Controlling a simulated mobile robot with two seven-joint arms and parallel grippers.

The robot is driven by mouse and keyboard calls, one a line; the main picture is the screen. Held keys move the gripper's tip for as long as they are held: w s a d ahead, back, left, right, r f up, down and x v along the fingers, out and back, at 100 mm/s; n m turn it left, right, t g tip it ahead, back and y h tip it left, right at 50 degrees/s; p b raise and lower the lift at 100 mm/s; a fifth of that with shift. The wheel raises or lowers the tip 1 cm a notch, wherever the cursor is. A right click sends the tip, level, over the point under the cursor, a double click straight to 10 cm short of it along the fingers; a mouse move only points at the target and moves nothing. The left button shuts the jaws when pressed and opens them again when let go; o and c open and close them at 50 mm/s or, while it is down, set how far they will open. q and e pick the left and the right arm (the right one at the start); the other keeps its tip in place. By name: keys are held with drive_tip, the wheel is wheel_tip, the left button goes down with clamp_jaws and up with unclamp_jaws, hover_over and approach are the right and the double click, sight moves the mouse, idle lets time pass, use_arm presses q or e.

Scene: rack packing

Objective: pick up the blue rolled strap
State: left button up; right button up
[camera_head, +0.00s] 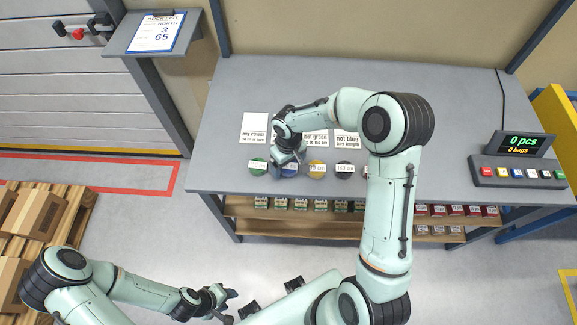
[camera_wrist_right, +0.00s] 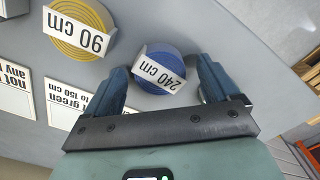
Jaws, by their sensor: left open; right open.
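The blue rolled strap (camera_head: 288,173) lies on the grey table near its front edge, between a green roll and a yellow roll. In the right wrist view the blue strap (camera_wrist_right: 160,54) carries a white label reading 240 cm. My right gripper (camera_wrist_right: 160,68) is open, with its fingers on either side of the strap; I cannot tell whether they touch it. In the head view my right gripper (camera_head: 285,160) is over the strap and partly hides it. My left gripper (camera_head: 225,298) is open and empty, low over the floor, away from the table.
A button panel with display (camera_head: 517,170) is at the table's right. Small boxes fill the shelf below.

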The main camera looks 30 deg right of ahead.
drive_tip(key=c, duration=1.2)
drive_tip(key=shift+r, duration=0.2)
